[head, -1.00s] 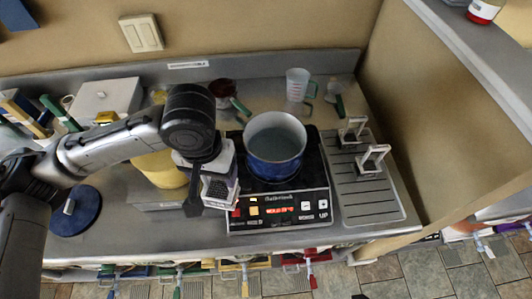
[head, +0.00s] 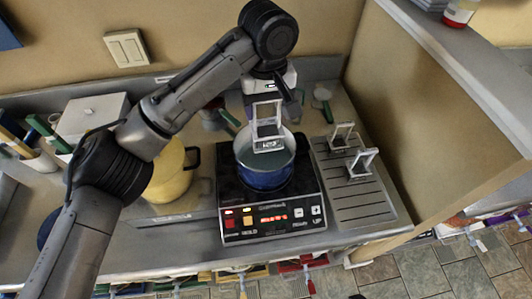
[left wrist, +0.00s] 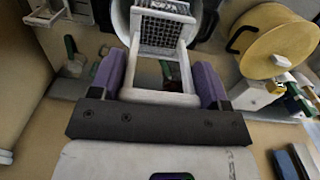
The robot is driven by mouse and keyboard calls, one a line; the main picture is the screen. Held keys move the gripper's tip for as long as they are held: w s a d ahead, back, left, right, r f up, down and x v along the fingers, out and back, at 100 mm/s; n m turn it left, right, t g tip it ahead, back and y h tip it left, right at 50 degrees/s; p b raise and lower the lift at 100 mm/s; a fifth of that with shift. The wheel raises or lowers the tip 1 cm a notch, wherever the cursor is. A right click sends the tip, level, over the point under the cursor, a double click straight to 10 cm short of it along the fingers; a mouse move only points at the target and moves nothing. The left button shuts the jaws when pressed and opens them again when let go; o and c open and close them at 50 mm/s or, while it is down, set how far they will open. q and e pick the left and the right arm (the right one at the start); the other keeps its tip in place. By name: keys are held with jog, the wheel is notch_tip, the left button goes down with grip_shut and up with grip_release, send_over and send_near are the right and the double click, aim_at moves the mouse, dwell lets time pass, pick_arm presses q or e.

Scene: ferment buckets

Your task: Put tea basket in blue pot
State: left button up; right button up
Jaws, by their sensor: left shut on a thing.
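The blue pot (head: 264,177) stands on the cooktop with pale liquid inside. My left gripper (head: 268,90) is shut on the tea basket (head: 268,143), a white open frame with a dark mesh bottom. The basket hangs over the pot's opening, toward its back; I cannot tell whether its bottom is below the rim. In the left wrist view, the purple fingers (left wrist: 160,82) grip the basket's white frame (left wrist: 160,98) from both sides. Its mesh (left wrist: 163,30) lies in front of the pot (left wrist: 122,18), hiding much of it. My right gripper is not in view.
Two similar baskets (head: 342,136) (head: 361,164) stand on the grooved drain tray (head: 365,208) to the right. A yellow pot (head: 170,176) stands left of the cooktop (head: 270,220). A white box (head: 92,117) is at the back left. A wall rises at the right.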

aim_at(267, 128)
pick_arm(q)
notch_tip(267, 128, down, 11)
jog(key=shift+f+p, duration=0.1)
jog(key=shift+p, duration=0.9)
jog(key=shift+f+p, duration=0.55)
jog(key=shift+f, duration=1.35)
jog(key=o, duration=1.3)
jog(key=shift+f, duration=0.15)
jog(key=shift+c, duration=0.2)
jog(key=shift+r, duration=0.25)
notch_tip(267, 128, up, 10)
jog(key=b, duration=0.3)
jog(key=shift+r, duration=0.9)
